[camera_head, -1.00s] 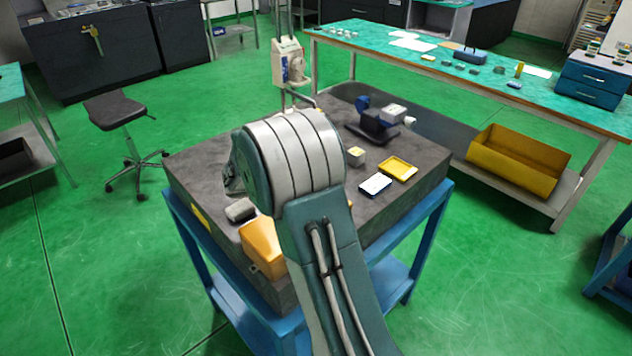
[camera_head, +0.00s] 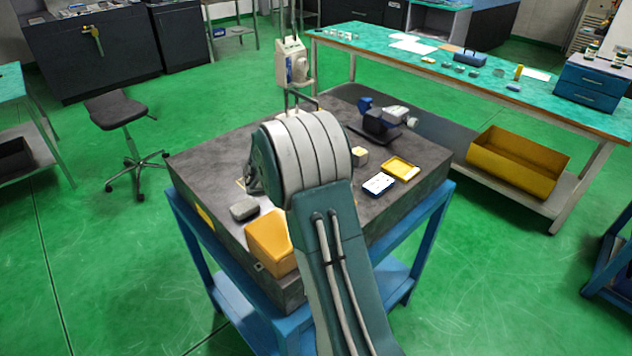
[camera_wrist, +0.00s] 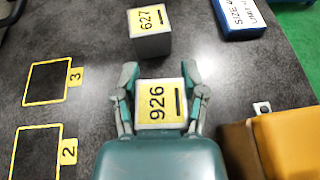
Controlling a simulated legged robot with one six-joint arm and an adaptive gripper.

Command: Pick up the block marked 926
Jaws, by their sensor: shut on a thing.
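In the wrist view, the block marked 926 (camera_wrist: 158,103) has a yellow label with black digits on its top. My gripper (camera_wrist: 159,90) has one finger on each side of this block and is shut on it. From this view I cannot tell whether the block is off the slab. A grey block marked 627 (camera_wrist: 149,33) stands just beyond it, apart from the fingers. In the head view my arm hides the gripper and the block marked 926.
Yellow-outlined squares marked 3 (camera_wrist: 46,82) and 2 (camera_wrist: 37,152) lie left of the gripper.

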